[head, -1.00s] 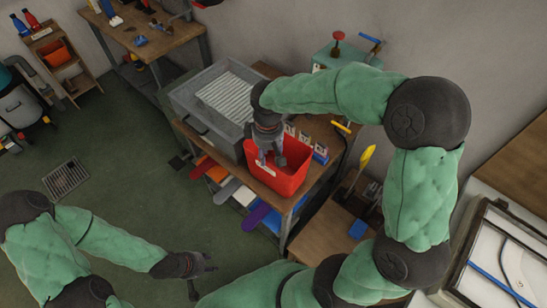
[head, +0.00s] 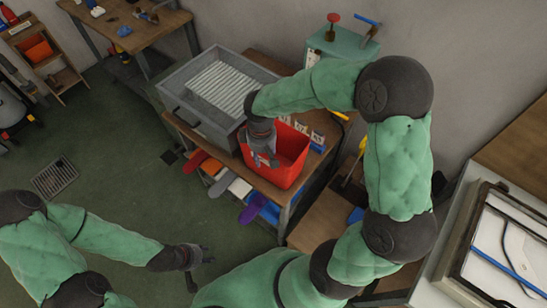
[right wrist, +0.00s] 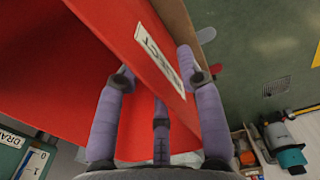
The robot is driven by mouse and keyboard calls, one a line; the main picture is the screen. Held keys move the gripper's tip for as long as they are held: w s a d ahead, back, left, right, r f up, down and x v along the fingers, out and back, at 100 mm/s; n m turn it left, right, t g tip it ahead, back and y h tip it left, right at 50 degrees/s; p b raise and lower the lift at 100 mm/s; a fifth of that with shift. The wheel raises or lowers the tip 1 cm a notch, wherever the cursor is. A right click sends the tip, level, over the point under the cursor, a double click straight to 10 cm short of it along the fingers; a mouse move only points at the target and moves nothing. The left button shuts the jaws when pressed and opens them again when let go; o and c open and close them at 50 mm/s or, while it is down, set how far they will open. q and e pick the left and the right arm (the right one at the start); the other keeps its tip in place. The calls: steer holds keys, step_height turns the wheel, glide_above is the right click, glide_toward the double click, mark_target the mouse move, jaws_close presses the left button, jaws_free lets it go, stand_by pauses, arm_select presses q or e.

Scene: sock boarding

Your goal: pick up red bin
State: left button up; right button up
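The red bin (head: 291,160) stands on the wooden bench top, beside the grey tray. A white label with dark lettering shows on its wall in the right wrist view (right wrist: 158,55). My right gripper (head: 264,163) is at the bin's near left side, pointing down. In the right wrist view its purple fingers (right wrist: 160,85) are spread apart, with the bin's red wall between them; I see no firm closing on it. My left gripper (head: 204,256) is low over the floor, away from the bench, with its fingers apart and empty.
The grey tray (head: 180,112) with a ribbed insert is left of the bin. Small labelled boxes (head: 317,141) stand behind the bin. Colored sock boards (head: 240,187) stick out from the shelf below. A teal cabinet (head: 342,47) stands behind. Green floor at left is open.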

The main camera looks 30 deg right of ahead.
step_height(320, 180, down, 2)
steer(key=shift+f, duration=0.1)
jaws_close()
stand_by(0.4)
